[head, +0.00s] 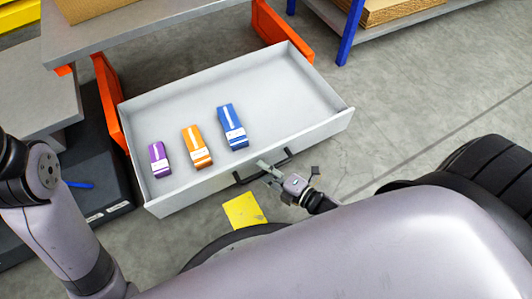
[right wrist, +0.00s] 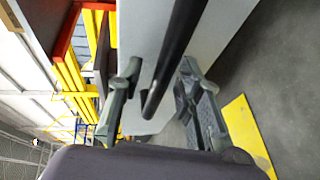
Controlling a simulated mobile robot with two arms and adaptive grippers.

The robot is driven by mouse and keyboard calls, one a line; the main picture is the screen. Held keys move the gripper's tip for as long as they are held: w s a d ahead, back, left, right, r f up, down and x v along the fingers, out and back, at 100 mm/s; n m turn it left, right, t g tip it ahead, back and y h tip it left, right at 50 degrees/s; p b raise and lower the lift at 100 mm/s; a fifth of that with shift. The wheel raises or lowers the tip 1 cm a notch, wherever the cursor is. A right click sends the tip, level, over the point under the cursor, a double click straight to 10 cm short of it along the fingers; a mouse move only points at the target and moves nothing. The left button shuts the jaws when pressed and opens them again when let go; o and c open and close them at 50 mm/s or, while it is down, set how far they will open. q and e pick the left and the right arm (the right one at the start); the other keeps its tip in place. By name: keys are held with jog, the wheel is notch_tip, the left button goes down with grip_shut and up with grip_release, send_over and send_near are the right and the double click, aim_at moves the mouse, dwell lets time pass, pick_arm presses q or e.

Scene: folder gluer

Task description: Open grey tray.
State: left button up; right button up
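The grey tray (head: 312,131) is a drawer, pulled well out of the grey bench between orange supports. Its inside shows in the head view. A purple box (head: 159,160), an orange box (head: 197,148) and a blue box (head: 232,128) lie in it. The tray's black bar handle (head: 283,157) runs along its front wall. My right gripper (head: 266,168) is at the handle. In the right wrist view its fingers (right wrist: 161,72) stand apart with the handle (right wrist: 176,62) between them, with gaps visible. My left arm shows at the left of the head view, but its gripper does not.
A yellow floor marking (head: 244,210) lies just below the tray front. A dark low platform (head: 100,198) and a grey surface (head: 35,95) stand at left. A blue-legged shelf (head: 348,35) is at the top right.

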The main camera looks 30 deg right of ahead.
jog(key=v, duration=1.2)
dwell(0.3)
